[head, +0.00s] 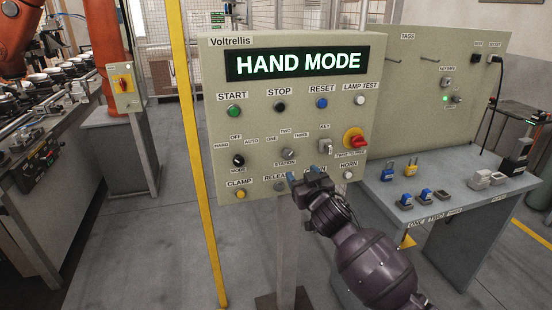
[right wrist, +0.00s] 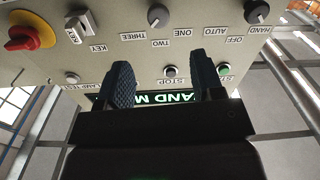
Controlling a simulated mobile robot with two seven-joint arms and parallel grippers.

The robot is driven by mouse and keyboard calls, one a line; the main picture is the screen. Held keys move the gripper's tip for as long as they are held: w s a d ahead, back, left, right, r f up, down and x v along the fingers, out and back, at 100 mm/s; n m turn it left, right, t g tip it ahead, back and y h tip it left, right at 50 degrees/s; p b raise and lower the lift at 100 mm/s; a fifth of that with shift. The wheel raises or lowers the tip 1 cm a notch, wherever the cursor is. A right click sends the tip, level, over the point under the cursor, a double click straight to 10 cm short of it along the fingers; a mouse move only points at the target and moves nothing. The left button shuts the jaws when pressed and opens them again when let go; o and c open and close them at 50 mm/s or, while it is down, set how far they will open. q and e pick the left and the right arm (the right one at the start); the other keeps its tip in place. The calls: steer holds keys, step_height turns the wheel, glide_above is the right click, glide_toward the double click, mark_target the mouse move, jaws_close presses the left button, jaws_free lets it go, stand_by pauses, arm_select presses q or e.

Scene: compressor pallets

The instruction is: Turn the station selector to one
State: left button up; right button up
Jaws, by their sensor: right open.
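The station selector (head: 287,153) is a small grey knob in the middle of the panel, with ONE, TWO and THREE labels around its top. It also shows in the right wrist view (right wrist: 157,15), where the picture is upside down. My right gripper (head: 309,176) is open and empty in front of the panel, just below the selector in the head view. Its two blue fingers (right wrist: 160,68) are apart, with the selector beyond and between them, not touched. My left gripper is not in view.
The panel (head: 225,165) also carries a black mode knob (head: 238,160), a key switch (head: 325,146), a red emergency stop (head: 356,140) and several buttons. Its display (head: 298,63) reads HAND MODE. A yellow post (head: 188,130) stands left, a table (head: 450,190) with padlocks right.

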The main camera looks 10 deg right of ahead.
mark_target(289, 156)
steer(key=shift+m, duration=0.8)
steer(key=w, duration=0.5)
steer(key=w+b, duration=0.1)
steer(key=w, duration=0.5)
steer(key=shift+a+f, duration=0.1)
steer(key=shift+a, duration=0.1)
steer(key=c, duration=0.9)
